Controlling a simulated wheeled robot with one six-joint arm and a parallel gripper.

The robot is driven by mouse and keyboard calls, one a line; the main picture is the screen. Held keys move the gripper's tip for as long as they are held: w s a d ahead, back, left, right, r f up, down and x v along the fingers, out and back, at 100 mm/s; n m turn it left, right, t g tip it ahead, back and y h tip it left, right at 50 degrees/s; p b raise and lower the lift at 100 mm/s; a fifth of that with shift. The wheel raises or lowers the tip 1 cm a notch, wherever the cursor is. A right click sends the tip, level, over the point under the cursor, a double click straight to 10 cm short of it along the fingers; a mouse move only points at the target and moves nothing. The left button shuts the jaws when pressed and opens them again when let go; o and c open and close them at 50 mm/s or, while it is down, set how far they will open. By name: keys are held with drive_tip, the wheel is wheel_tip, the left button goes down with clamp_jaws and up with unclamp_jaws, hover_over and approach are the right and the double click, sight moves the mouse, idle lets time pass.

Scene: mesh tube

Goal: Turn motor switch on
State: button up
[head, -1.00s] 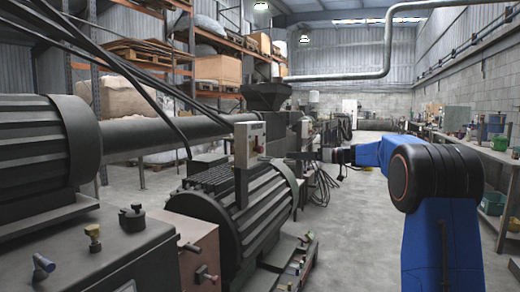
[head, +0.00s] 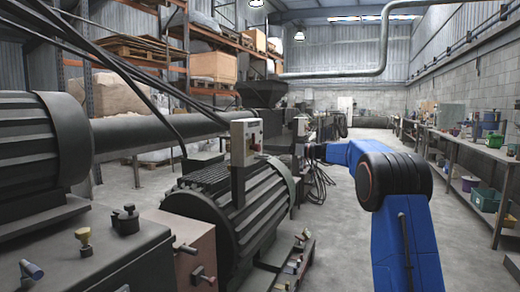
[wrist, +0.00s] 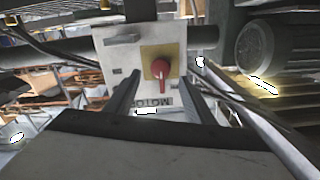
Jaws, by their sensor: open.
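The motor switch is a red rotary knob (wrist: 160,70) on a yellow plate on a pale box. The word MOTOR appears upside down below it in the wrist view. The knob's grip bar points roughly up and down in that view. In the head view the switch box (head: 241,143) stands on a post beside the large ribbed motor, with the knob on its right side. My gripper (wrist: 160,77) is open, its dark fingers either side of the knob in the wrist view. I cannot tell whether they touch it or how deep they reach.
The ribbed black motor (head: 225,205) stands below and left of the box. Cables (head: 318,185) hang behind, near my gripper. A long workbench (head: 470,150) lines the right wall. The concrete floor between is clear.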

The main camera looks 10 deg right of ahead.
sight(260, 148)
drive_tip(key=x, duration=0.6)
drive_tip(key=shift+w+a, duration=0.2)
drive_tip(key=shift+a, duration=0.1)
drive_tip(key=c, duration=1.1)
drive_tip(key=shift+o, duration=0.2)
